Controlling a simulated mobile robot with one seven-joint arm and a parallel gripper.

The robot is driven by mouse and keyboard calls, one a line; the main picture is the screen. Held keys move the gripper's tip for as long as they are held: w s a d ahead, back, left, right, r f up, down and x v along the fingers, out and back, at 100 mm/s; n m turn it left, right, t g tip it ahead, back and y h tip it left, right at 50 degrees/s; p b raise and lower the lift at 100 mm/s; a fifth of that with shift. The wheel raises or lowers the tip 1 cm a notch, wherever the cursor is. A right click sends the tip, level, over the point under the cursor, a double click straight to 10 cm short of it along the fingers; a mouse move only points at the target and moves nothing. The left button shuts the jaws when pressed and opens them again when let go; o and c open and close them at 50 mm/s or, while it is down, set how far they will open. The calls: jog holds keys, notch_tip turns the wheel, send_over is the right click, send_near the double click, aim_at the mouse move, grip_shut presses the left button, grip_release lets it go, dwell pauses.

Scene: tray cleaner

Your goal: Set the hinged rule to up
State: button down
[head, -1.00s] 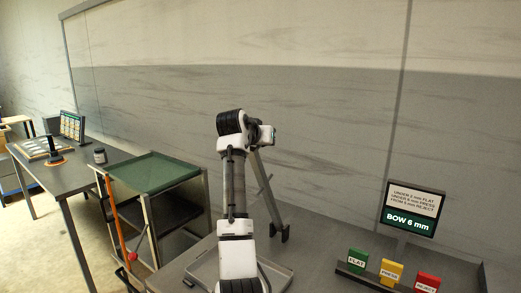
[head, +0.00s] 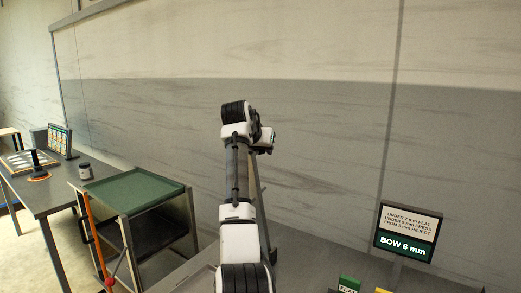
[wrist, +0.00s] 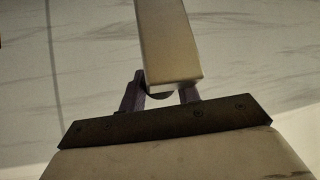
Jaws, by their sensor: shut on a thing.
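The hinged rule is a pale metal bar. In the wrist view the rule (wrist: 168,50) runs down from the top edge, and its near end lies between the two dark fingers of my gripper (wrist: 160,93). My gripper is shut on it. In the head view the rule (head: 259,190) shows as a narrow, steep bar just right of my arm. My arm hides its lower part and the hinge, and my gripper's fingers are hidden there too.
A display reading "BOW 6 mm" (head: 405,232) stands at the right, above a green block (head: 349,285) and a partly cut-off yellow block. A cart with a green top (head: 133,187) and a grey table (head: 60,190) stand at the left. The wall behind is bare.

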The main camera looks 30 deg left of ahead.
jog(key=c, duration=1.1)
grip_release()
jog(key=shift+w+d+f, duration=0.1)
jog(key=shift+d+f, duration=0.05)
jog(key=shift+d, duration=0.05)
jog(key=shift+o, duration=0.2)
jog(key=shift+a, duration=0.15)
jog(key=shift+s+r, duration=0.25)
jog(key=shift+s, duration=0.1)
jog(key=b+v, duration=0.5)
jog(key=v, duration=0.8)
jog(key=shift+r, duration=0.15)
